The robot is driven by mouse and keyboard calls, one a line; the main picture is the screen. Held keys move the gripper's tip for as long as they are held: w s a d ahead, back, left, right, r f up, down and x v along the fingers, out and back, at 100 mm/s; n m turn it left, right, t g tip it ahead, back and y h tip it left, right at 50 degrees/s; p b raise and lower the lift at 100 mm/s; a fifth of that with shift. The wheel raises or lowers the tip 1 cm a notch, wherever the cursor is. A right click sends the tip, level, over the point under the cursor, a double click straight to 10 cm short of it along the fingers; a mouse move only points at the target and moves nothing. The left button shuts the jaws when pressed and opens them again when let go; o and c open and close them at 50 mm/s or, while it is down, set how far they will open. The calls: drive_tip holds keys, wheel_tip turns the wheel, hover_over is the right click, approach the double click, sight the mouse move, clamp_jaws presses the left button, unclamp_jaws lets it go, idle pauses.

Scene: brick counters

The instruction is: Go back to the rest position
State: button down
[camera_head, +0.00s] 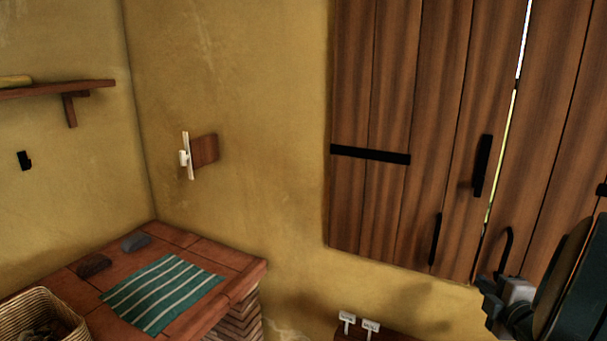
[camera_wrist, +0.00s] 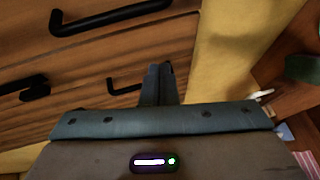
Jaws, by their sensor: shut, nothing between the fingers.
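My gripper shows in the wrist view (camera_wrist: 158,82) with its two dark fingers together and nothing between them. Beyond it are wooden shutter planks with black handles; one long handle (camera_wrist: 112,17) is at the upper left. In the head view part of my arm end (camera_head: 510,300) is at the lower right edge, in front of the wooden shutters (camera_head: 400,90). A narrow bright gap runs between the shutter leaves.
A brick counter (camera_head: 245,262) at lower left bears a green striped cloth (camera_head: 163,291), two small blocks and a wicker basket (camera_head: 45,308). A wall shelf (camera_head: 60,91) is at upper left. Two small white labels (camera_head: 347,318) stand at the bottom.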

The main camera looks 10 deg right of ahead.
drive_tip(key=a+m+g+h, duration=0.3)
drive_tip(key=a+m+g, duration=0.4)
drive_tip(key=a+m, duration=0.4)
drive_tip(key=s+a+f+m+g+y, duration=0.1)
drive_tip(key=s+a+m+g+y, duration=0.1)
drive_tip(key=s+a, duration=0.4)
drive_tip(key=s+a+f+m+g+y, duration=0.2)
drive_tip(key=s+a, duration=0.5)
drive_tip(key=a, duration=0.6)
drive_tip(key=shift+g+y, duration=0.3)
drive_tip(key=shift+g, duration=0.6)
drive_tip(key=shift+f, duration=0.1)
